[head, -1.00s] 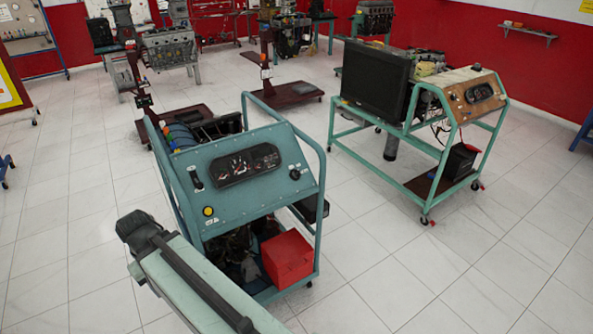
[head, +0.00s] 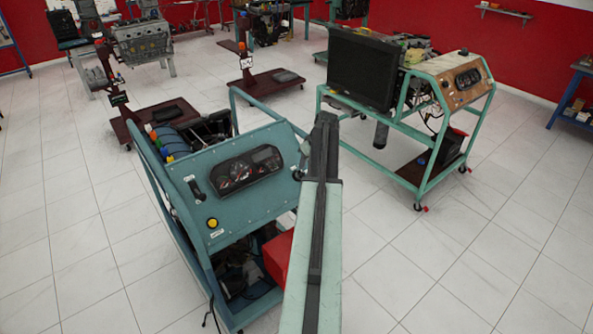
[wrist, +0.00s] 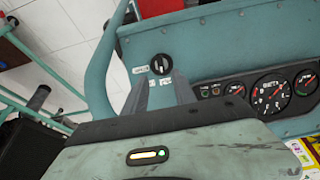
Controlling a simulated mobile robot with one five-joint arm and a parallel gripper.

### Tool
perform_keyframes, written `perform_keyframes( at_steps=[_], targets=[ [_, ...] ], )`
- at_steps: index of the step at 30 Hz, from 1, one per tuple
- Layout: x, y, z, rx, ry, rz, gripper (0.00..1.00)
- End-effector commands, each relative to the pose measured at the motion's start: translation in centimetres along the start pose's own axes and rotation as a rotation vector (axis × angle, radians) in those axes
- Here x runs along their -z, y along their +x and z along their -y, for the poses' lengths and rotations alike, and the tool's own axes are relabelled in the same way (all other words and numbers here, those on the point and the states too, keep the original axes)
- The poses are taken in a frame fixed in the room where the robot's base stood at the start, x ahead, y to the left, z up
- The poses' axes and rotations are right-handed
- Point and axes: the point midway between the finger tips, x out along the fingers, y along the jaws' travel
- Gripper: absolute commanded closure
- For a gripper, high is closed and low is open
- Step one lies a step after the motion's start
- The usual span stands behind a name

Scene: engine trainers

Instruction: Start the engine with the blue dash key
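The blue dash panel (head: 215,165) slopes on a blue trainer frame in the head view. The dash key (wrist: 160,64) is a round black knob with a light mark across it, set in the blue panel between small white labels in the wrist view. In the head view a dark bit of it (head: 298,175) shows at the left edge of my arm, which hides the rest. My gripper (wrist: 161,83) has its two grey fingers apart, with nothing visible between them. In the wrist picture the fingertips lie just below the key; I cannot tell if they touch it.
A gauge cluster (head: 246,170) sits on the panel left of the key. A blue tube rail (head: 262,108) rises around the panel. A red box (head: 277,257) stands low in the frame. A second green trainer (head: 440,160) stands right, with clear floor before it.

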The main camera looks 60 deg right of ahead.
Motion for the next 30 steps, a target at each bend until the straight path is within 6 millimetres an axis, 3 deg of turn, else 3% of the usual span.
perform_keyframes(
  at_steps=[5, 16, 26, 29, 30],
  targets=[
    [-0.1, 1.3, 0.1, 0.0, 0.0, 0.001, 0.67],
    [-0.1, 7.6, 0.2, 0.001, -0.002, 0.001, 0.67],
    [0.1, 7.9, 0.4, 0.001, -0.001, 0.001, 0.67],
    [0.2, 7.9, 0.4, 0.002, -0.001, 0.001, 0.95],
    [0.2, 7.9, 0.4, 0.002, -0.002, 0.001, 1.0]
  ],
)
